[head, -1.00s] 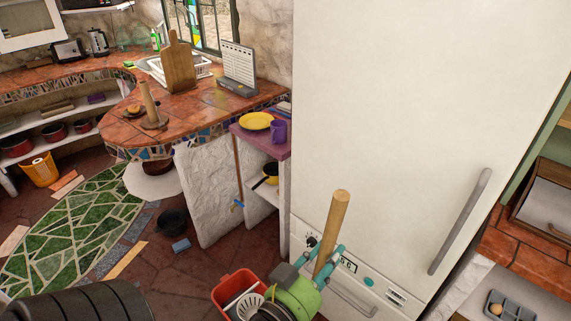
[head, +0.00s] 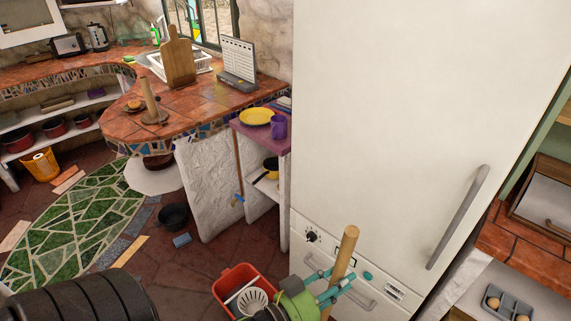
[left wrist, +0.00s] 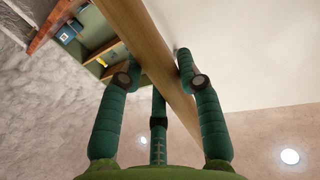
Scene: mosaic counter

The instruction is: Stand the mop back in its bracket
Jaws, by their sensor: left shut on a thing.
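A round wooden pole (head: 343,258), which looks like the mop's handle, stands tilted in front of the white fridge in the head view. My left gripper (head: 332,285), green with teal fingers, is shut around it. In the left wrist view the pole (left wrist: 150,55) runs diagonally between the teal fingers (left wrist: 162,82). The pole's lower end and any mop head are hidden or out of frame. I cannot make out the bracket for certain. My right gripper is not in view.
The white fridge (head: 390,120) rises close behind the pole. A red bin (head: 237,280) with items in it stands just left of the gripper. A purple shelf (head: 250,133) holds a yellow plate (head: 257,117). A dark pot (head: 173,217) and a blue block (head: 182,240) lie on the floor.

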